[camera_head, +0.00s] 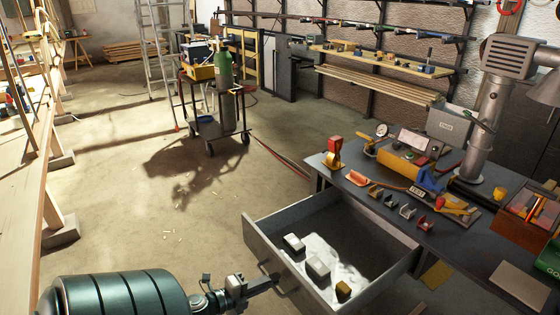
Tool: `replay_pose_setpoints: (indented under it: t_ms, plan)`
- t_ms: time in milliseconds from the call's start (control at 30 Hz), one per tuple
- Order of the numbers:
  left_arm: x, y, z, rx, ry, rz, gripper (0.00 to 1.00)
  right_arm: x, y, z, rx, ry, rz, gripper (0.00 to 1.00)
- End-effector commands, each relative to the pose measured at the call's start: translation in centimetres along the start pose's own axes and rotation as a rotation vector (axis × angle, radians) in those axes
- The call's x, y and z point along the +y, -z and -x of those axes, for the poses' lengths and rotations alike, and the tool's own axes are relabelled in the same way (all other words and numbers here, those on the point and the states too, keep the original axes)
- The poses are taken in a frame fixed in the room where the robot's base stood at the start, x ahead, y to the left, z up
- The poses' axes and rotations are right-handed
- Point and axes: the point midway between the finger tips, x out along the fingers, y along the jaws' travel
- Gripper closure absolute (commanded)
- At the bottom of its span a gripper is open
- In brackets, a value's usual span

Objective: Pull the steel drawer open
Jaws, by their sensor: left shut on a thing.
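The grey steel drawer (268,250) stands pulled out from under the dark workbench, at the bottom centre-right of the head view. Inside it lie a few small blocks on a pale sheet. My left arm comes in from the lower left. My left gripper (272,284) is at the drawer's front face, its fingers shut on the handle (284,290). The exact contact of the fingers is small and partly hidden. My right gripper is not in the view.
The dark workbench top (480,248) at right carries several tools, clamps and a red toolbox (525,212). A metal duct (492,110) rises behind it. A wheeled cart (212,130) with a green cylinder (224,72) stands further back. The concrete floor left of the drawer is clear.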

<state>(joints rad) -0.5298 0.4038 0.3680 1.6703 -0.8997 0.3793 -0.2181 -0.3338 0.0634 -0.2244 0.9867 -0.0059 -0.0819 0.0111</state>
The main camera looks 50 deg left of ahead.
Motion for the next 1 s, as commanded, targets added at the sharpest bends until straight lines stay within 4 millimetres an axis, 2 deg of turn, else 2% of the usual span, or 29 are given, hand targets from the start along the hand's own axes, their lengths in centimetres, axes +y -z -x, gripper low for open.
replay_pose_setpoints:
  t_ms: [400, 433, 467, 833, 1000]
  plan:
    - [0.1, 0.0, 0.4, -0.001, 0.0, 0.0, 1.0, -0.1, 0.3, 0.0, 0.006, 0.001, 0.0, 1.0]
    - [0.1, 0.0, 0.4, -0.001, 0.0, 0.0, 0.86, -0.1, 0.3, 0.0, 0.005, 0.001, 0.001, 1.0]
    - [0.1, 0.0, 0.4, -0.001, 0.0, 0.0, 0.83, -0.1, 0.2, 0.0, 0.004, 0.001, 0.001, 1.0]
    - [0.1, 0.0, 0.5, 0.0, 0.0, 0.0, 0.83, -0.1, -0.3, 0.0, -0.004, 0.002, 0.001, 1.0]
    - [0.2, 0.0, 1.4, 0.0, 0.0, 0.001, 0.83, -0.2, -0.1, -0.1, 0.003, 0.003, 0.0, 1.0]
